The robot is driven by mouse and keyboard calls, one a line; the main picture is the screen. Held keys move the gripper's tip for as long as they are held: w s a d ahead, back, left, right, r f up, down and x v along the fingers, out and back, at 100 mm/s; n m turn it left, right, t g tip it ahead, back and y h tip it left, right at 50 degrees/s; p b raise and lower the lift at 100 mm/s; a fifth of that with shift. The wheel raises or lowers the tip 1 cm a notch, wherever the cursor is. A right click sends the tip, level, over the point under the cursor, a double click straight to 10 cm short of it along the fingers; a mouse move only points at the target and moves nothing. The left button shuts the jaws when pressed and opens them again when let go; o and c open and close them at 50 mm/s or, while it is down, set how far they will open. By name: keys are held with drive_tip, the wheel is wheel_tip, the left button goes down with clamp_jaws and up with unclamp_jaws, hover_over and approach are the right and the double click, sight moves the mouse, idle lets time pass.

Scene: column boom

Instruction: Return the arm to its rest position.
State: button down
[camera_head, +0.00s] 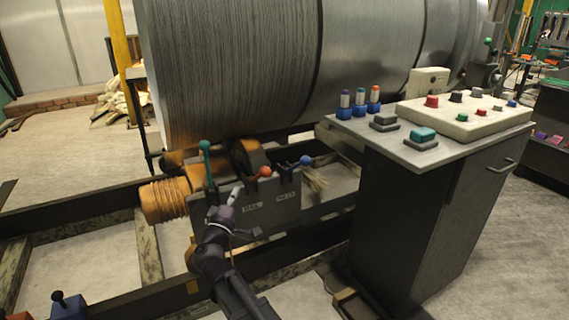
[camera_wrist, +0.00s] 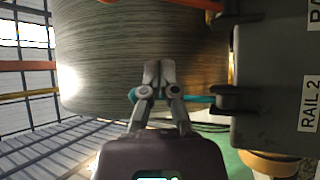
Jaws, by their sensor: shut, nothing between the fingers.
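My gripper (camera_head: 236,193) is shut and empty, at the end of my raised arm (camera_head: 215,250) in the head view. It is close to the grey lever box (camera_head: 255,207), which carries levers with a teal knob (camera_head: 205,146), an orange knob (camera_head: 265,171) and a blue knob (camera_head: 306,160). In the wrist view the closed fingers (camera_wrist: 152,75) show against the big metal drum (camera_wrist: 110,65). A teal lever (camera_wrist: 200,99) runs behind the fingers, and the frames do not show clearly whether they touch it. The box with a RAIL 2 label (camera_wrist: 309,103) is at the right.
The drum (camera_head: 235,65) lies above dark rails (camera_head: 75,205), with an orange motor-like part (camera_head: 163,200) below. A console (camera_head: 425,220) with buttons and several small coloured bottles stands right of my arm. Bare floor (camera_head: 70,165) shows at left.

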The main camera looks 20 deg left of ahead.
drive_tip(key=w+d+f+m+g+h+p, duration=0.1)
drive_tip(key=w+d+f+m+g+h, duration=0.25)
drive_tip(key=d, duration=0.75)
drive_tip(key=w+d+f+m+g+h+p, duration=0.1)
drive_tip(key=w+d+f+m+g+h, duration=0.2)
drive_tip(key=d, duration=0.8)
drive_tip(key=w+d+f+m+g+h+p, duration=0.1)
drive_tip(key=w+d+f+m+g+h, duration=0.2)
drive_tip(key=d, duration=0.8)
drive_tip(key=s+d+f+m+g+y+p, duration=0.1)
drive_tip(key=s+d+f+m+g+y, duration=0.2)
drive_tip(key=s+d+f+g+y, duration=0.5)
drive_tip(key=s+d+f+m+g+h+p, duration=0.15)
drive_tip(key=s+d+m+g, duration=0.35)
drive_tip(key=d, duration=0.6)
wheel_tip(320, 180, up, 38)
drive_tip(key=s+n+t+y+p, duration=0.1)
drive_tip(key=p, duration=3.7)
drive_tip(key=shift+s+r, duration=0.2)
drive_tip(key=shift+d+n, duration=0.1)
drive_tip(key=shift+n, duration=0.15)
